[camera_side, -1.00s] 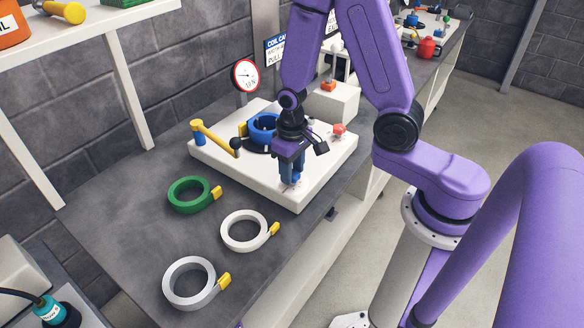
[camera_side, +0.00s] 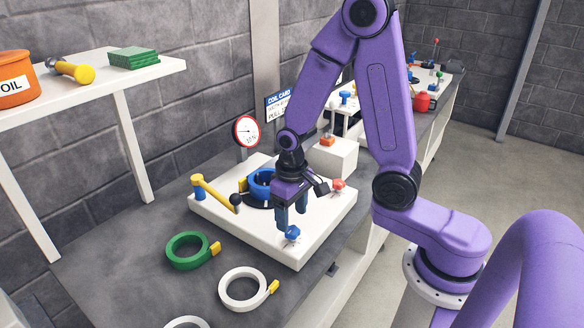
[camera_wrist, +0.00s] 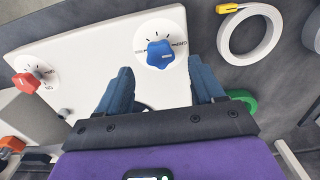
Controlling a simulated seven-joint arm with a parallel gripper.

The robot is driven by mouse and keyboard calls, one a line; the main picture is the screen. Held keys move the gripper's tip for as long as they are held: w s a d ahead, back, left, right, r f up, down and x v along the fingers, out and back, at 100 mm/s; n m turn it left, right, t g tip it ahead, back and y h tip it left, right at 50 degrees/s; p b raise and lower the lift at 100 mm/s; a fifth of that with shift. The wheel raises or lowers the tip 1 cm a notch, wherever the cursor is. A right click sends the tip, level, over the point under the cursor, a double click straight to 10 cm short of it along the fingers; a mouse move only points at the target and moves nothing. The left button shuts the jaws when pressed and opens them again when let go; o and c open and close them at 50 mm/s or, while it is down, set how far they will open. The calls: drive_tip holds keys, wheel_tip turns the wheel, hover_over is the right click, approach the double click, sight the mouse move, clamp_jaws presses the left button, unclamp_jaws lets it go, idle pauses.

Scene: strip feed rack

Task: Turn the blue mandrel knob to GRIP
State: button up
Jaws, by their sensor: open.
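The blue mandrel knob (camera_side: 292,233) sits at the front corner of the white rack plate (camera_side: 318,238). In the wrist view the blue knob (camera_wrist: 159,56) is on a round white dial with printed tick marks; small lettering that looks like GRIP stands at its right. A pale mark on the knob points roughly right, but its exact setting is hard to read. My gripper (camera_side: 292,217) is just above the knob, fingers pointing down. In the wrist view my gripper (camera_wrist: 160,72) is open and empty, its fingers apart on either side of the knob, not touching it.
A red knob (camera_side: 338,184), a blue coil hub (camera_side: 262,182) and a yellow lever with black ball (camera_side: 217,192) are on the plate. A gauge (camera_side: 246,131) stands behind. Green (camera_side: 187,251) and white (camera_side: 243,289) strip coils lie on the bench at left.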

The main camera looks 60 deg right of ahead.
sight(294, 235)
wheel_tip(294, 235, up, 14)
drive_tip(key=shift+f, duration=0.25)
idle(0.3)
drive_tip(key=s+a+f+n, duration=0.1)
drive_tip(key=s+n, duration=0.5)
drive_tip(key=s, duration=0.3)
drive_tip(key=s+a+f+n, duration=0.1)
drive_tip(key=s+a+n, duration=0.1)
drive_tip(key=s+n, duration=0.4)
drive_tip(key=s, duration=0.3)
drive_tip(key=shift+a+f+n, duration=0.15)
drive_tip(key=shift+f+n, duration=0.1)
drive_tip(key=shift+n, duration=0.15)
idle(2.6)
